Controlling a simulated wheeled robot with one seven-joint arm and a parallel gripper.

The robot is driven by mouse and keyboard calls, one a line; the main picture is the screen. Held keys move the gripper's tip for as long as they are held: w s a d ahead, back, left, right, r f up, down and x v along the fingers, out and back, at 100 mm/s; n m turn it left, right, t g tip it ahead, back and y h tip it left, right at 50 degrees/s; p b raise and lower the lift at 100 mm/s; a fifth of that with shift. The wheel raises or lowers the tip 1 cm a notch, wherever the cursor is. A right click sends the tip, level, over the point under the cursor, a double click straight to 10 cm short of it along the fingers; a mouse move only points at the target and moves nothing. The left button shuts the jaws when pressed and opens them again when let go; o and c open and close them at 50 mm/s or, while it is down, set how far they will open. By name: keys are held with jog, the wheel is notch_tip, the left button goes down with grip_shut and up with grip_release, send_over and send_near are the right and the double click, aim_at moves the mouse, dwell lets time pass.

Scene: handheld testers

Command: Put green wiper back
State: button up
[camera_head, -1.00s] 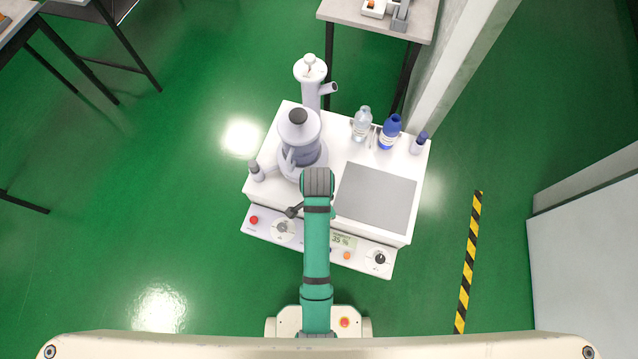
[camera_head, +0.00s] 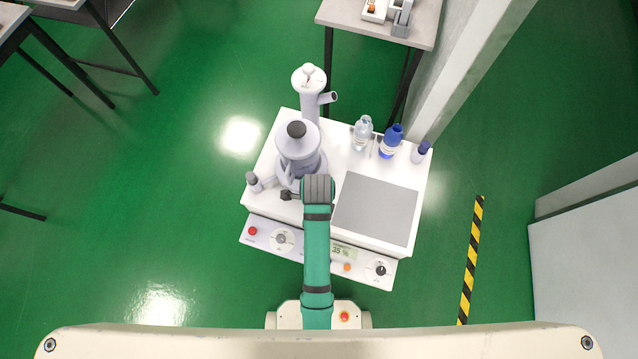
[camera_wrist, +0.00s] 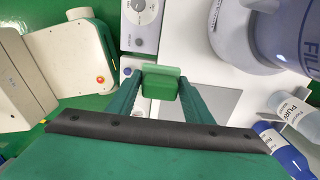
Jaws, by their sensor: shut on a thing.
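The green wiper shows in the wrist view as a small green block (camera_wrist: 163,84). My gripper (camera_wrist: 160,78) is shut on it, with one dark green finger on each side. The wiper is held above the white tester's front part, near its control panel (camera_wrist: 142,22). In the head view my arm covers the wiper and the fingertips; only a dark part at the arm's end shows, beside the grey-lidded vessel (camera_head: 300,150).
The white tester (camera_head: 345,160) carries a grey flat plate (camera_head: 375,210), a tall white column (camera_head: 309,97), a clear bottle (camera_head: 362,133), a blue bottle (camera_head: 390,142) and small bottles at its right (camera_head: 420,152) and left (camera_head: 255,182) edges. The plate is bare.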

jog(key=w+f, duration=0.6)
jog(key=shift+w+d+f, duration=0.25)
jog(key=shift+w+f, duration=0.05)
jog(key=shift+w, duration=0.05)
jog(key=shift+w+f, duration=0.15)
jog(key=shift+f, duration=1.55)
jog(key=shift+f, duration=0.1)
jog(key=o, duration=1)
